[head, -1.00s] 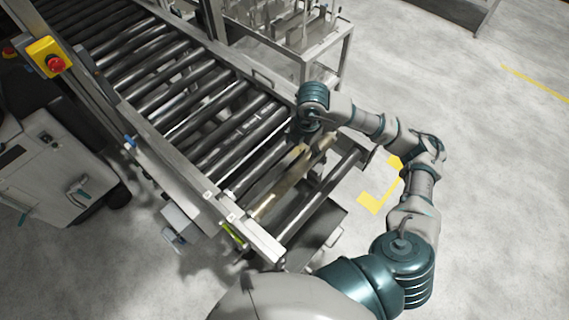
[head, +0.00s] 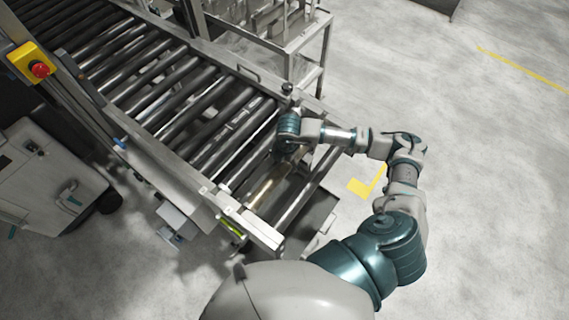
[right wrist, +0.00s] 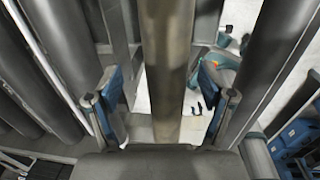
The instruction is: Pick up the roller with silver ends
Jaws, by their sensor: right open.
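A tan-brown roller (head: 265,186) lies across the near end of the roller conveyor, between its two side rails. In the right wrist view the same roller (right wrist: 167,60) runs lengthwise between my fingers. Its surface looks dull and worn; its far end is hidden by my wrist in the head view, and I cannot make out its end caps. My right gripper (head: 288,152) is over the roller's far part, pointing down. In the right wrist view its blue-padded fingers (right wrist: 162,98) are open, one on each side of the roller, with gaps on both sides. My left gripper is not in view.
Dark rollers (head: 205,105) fill the conveyor beyond, and neighbouring rollers lie close to both fingers. A metal cart (head: 295,45) stands behind. A yellow box with a red button (head: 35,65) is at the left. The floor at the right is clear.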

